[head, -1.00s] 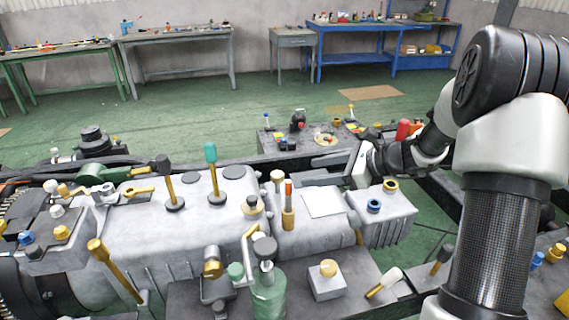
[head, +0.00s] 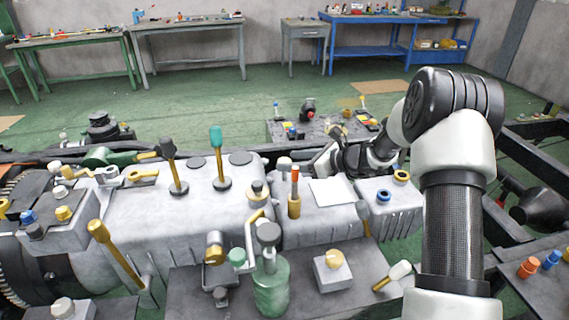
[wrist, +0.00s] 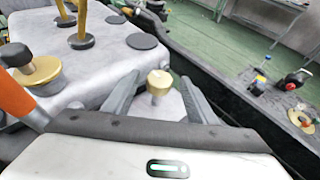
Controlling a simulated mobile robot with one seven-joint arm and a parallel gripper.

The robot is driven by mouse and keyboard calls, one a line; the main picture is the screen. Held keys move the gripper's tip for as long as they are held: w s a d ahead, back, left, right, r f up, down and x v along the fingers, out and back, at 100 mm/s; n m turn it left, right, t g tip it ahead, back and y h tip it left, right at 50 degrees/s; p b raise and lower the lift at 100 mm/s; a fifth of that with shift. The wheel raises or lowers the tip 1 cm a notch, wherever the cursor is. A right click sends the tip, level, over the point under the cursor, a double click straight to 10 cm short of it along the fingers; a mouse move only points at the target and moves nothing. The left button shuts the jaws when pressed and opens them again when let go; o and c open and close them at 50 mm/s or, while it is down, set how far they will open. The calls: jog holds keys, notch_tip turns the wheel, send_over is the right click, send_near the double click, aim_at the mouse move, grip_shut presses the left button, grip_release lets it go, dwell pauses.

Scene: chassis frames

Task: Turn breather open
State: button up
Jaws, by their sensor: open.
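A small knob with a pale brass cap (wrist: 159,80), probably the breather, stands upright on the grey casing. It also shows as a small pale cap (head: 284,163) in the head view, beside the orange-tipped lever (head: 295,185). My gripper (wrist: 160,92) is open, with one finger on each side of the knob in the wrist view. I cannot tell whether either finger touches it. In the head view my gripper (head: 312,160) reaches in from the right, low behind the white plate, and its fingertips are hard to make out.
A black-topped brass knob (wrist: 30,68) and several tall levers, one green-tipped (head: 216,140), rise from the casing to the left. A green bottle (head: 270,285) stands in front. A dark bench with small parts (head: 285,130) lies behind. Green floor is open beyond.

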aim_at(285, 161)
jog(key=shift+x, duration=1.7)
jog(key=c, duration=1.1)
jog(key=shift+o, duration=0.2)
